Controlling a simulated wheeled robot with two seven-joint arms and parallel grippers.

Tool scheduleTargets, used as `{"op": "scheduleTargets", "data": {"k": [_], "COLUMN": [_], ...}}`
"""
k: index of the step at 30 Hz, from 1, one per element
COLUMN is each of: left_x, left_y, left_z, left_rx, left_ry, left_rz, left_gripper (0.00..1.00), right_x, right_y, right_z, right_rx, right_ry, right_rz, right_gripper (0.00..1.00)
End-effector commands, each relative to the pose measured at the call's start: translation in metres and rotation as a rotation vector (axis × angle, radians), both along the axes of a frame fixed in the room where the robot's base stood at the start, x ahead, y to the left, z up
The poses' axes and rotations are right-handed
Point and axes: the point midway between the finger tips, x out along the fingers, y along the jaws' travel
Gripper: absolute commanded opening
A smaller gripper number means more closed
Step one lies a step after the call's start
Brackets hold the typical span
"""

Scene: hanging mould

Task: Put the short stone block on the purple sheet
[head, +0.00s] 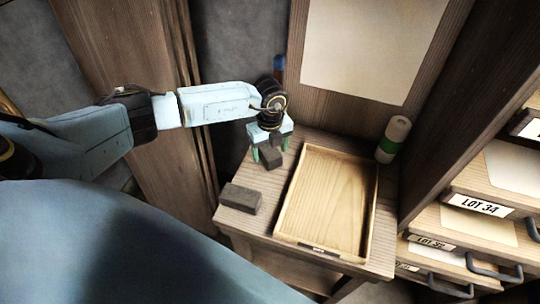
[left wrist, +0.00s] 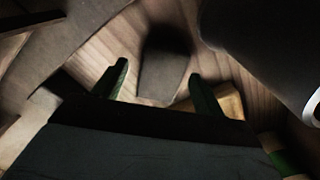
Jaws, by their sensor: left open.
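A small dark grey stone block (head: 272,159) stands on the wooden table left of a shallow tray, and looks like the short one. My left gripper (head: 268,151) is open above it, with its green fingers on either side. In the left wrist view the block (left wrist: 163,76) lies between the two open fingers (left wrist: 160,88), with gaps at both sides. A longer dark grey block (head: 240,198) lies nearer the table's front left edge. I see no purple sheet in either view. My right gripper is not in view.
The shallow wooden tray (head: 279,228) fills much of the table (head: 232,220) and is empty. A pale panel (head: 370,50) is on the back wall. Drawers with labels (head: 480,206) stand at the right.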

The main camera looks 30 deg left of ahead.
Motion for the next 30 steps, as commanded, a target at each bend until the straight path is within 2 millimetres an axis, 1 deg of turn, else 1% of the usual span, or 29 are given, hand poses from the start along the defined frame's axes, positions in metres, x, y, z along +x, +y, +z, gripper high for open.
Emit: {"op": "scheduleTargets", "data": {"k": [1,4,7,12,14,26,30], "left_x": [0.0,0.0,0.0,0.0,0.0,0.0,0.001], "left_y": [0.0,0.0,0.0,0.0,0.0,0.0,0.0], "left_z": [-0.008,-0.018,-0.021,-0.02,-0.02,-0.02,-0.019], "left_rx": [0.0,0.0,-0.001,-0.001,-0.001,-0.001,0.0], "left_ry": [0.001,0.001,-0.001,-0.001,-0.001,-0.001,-0.002], "left_rz": [0.002,0.002,0.001,0.0,0.001,0.001,0.001], "left_gripper": [0.71,0.71,0.71,0.71,0.64,0.12,0.11], "right_x": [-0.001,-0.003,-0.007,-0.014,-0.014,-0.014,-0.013], "right_y": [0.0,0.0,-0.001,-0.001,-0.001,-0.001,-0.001], "right_z": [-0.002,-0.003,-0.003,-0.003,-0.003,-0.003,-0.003], "right_rx": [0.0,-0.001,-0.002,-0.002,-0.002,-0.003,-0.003], "right_ry": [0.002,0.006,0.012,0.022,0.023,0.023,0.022], "right_rz": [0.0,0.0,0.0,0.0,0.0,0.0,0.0], "right_gripper": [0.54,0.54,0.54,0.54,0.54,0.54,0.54]}}
